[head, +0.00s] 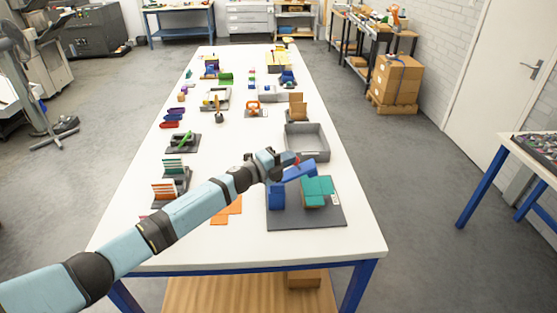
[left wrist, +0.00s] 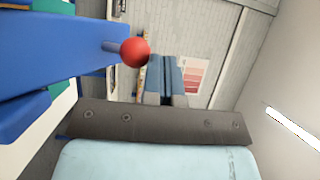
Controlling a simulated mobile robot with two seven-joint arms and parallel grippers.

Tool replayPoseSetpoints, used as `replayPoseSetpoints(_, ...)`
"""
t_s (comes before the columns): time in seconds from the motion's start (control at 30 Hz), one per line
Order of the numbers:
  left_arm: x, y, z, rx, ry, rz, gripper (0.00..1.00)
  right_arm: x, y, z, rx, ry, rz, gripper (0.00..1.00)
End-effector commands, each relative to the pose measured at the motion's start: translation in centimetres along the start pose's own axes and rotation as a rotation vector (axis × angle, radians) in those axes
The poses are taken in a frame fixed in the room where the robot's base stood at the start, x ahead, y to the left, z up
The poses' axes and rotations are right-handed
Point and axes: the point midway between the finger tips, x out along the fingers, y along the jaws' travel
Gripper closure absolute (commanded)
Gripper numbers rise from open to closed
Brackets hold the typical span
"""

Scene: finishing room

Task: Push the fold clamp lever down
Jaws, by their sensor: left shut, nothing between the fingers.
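The fold clamp stands on a dark base plate (head: 335,216) at the table's near right. Its blue lever (head: 301,171) slants up from a blue block (head: 276,197), raised above a teal folded piece (head: 317,188). A red ball knob (left wrist: 135,52) sits on a short pin at the lever's end; the blue lever (left wrist: 55,50) fills the left of the left wrist view. My left gripper (head: 290,158) is shut and empty at the lever. In the left wrist view its fingers (left wrist: 166,76) appear right beside the knob; I cannot tell whether they touch. My right gripper is not in view.
A grey tray (head: 306,142) stands just behind the clamp. Orange sheets (head: 228,212) lie to its left under my left arm. Racks and small fixtures line the table's left side. The white table (head: 250,250) is bare at its front edge and along its right edge.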

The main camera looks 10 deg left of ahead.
Motion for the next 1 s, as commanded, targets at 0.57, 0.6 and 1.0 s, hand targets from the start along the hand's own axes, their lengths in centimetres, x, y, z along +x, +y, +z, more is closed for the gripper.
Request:
replayPoseSetpoints(0.57, 3.2, 2.0, -1.6, 0.028, 0.001, 0.045, 1.0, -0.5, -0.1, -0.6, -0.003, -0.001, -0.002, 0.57)
replayPoseSetpoints(0.6, 3.2, 2.2, -1.6, 0.034, 0.0, 0.059, 1.0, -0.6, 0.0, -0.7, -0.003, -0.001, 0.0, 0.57)
replayPoseSetpoints(1.0, 3.6, 3.0, -1.9, 0.061, 0.0, 0.117, 1.0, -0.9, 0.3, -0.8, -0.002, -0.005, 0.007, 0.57)
